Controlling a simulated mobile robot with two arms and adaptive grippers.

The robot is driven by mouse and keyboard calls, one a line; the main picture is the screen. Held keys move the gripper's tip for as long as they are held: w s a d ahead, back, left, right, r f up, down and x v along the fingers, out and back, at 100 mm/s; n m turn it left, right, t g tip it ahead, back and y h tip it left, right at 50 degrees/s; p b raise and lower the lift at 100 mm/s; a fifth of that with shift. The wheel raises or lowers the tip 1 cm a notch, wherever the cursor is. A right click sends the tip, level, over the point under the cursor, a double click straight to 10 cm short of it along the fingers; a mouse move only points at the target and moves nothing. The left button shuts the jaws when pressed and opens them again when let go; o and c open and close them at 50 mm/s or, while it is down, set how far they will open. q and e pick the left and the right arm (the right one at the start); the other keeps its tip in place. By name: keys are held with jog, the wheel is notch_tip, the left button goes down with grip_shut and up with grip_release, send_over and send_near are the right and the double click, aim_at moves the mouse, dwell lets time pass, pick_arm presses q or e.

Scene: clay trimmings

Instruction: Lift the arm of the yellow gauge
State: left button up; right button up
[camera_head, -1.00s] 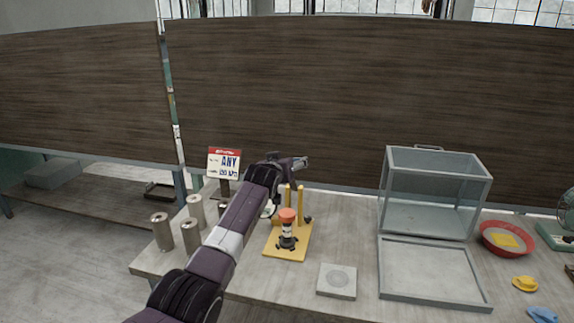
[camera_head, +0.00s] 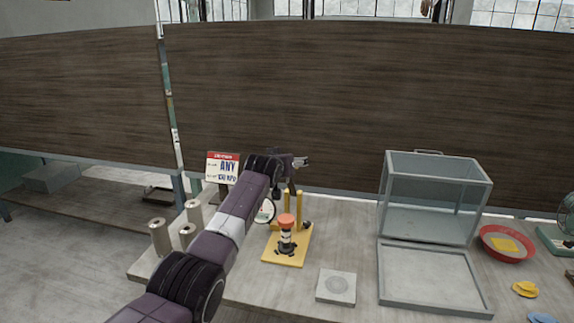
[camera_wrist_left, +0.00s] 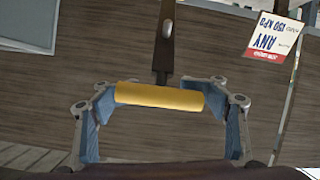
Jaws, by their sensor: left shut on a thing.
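The yellow gauge (camera_head: 302,244) stands on the table, with a yellow base and two yellow posts. A black-and-white piece with an orange-red top (camera_head: 286,221) stands upright on its base. My left gripper (camera_head: 301,162) is above and behind the posts in the head view, and my forearm hides part of the gauge. In the left wrist view, my left gripper (camera_wrist_left: 160,88) has its blue-padded fingers on either side of a yellow cylindrical handle (camera_wrist_left: 158,97). The handle joins a dark bar (camera_wrist_left: 164,50), and the gripper is shut on it. My right gripper is not in view.
Several metal cylinders (camera_head: 160,238) and a sign (camera_head: 222,167) are at the left. A grey square block (camera_head: 336,286) lies in front of the gauge. A glass case (camera_head: 433,196), a grey tray (camera_head: 430,302) and a red bowl (camera_head: 508,256) are to the right.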

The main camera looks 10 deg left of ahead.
pick_arm(q)
jog(key=shift+w+r, duration=0.5)
jog(key=shift+r, duration=0.1)
jog(key=shift+w+r, duration=0.15)
jog(key=shift+r, duration=0.1)
dwell(1.2)
jog(key=o, duration=1.5)
jog(key=shift+c, duration=0.2)
jog(key=o, duration=0.5)
jog(key=shift+s+d+f, duration=0.1)
jog(key=shift+s, duration=0.1)
jog(key=shift+o, duration=0.4)
jog(key=shift+f, duration=0.1)
jog(key=shift+f+g, duration=0.15)
jog(key=shift+g, duration=0.15)
jog(key=v, duration=1.2)
jog(key=shift+c, duration=0.2)
